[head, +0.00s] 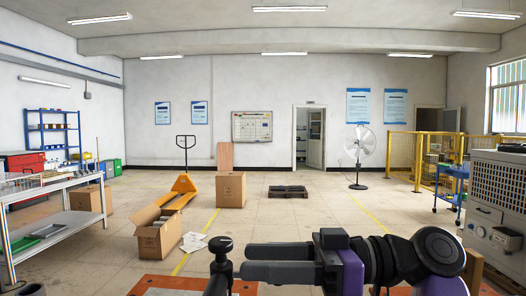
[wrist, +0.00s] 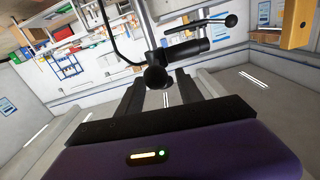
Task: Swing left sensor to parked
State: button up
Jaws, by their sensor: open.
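My gripper (head: 246,261) is in the lower middle of the head view, with its two dark fingers apart and pointing left. Nothing shows held between them. A black upright part with a rounded head (head: 222,252), possibly the left sensor, stands just left of the fingertips. In the wrist view, a black cylindrical body (wrist: 182,52) with a cable lies just beyond and between the open fingers (wrist: 168,88). I cannot tell whether they touch. A lever with a black ball knob (wrist: 231,20) is behind it. The sensor's mounting is partly hidden.
An orange plate (head: 160,284) lies low in front of me. An open cardboard box (head: 158,238), a yellow pallet jack (head: 183,188) and a workbench (head: 60,228) are to the left. A grey machine (head: 497,205) is at the right. The middle floor is mostly clear.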

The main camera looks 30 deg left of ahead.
notch_tip(320, 180, up, 18)
dwell(0.4)
jog(key=shift+f, duration=0.15)
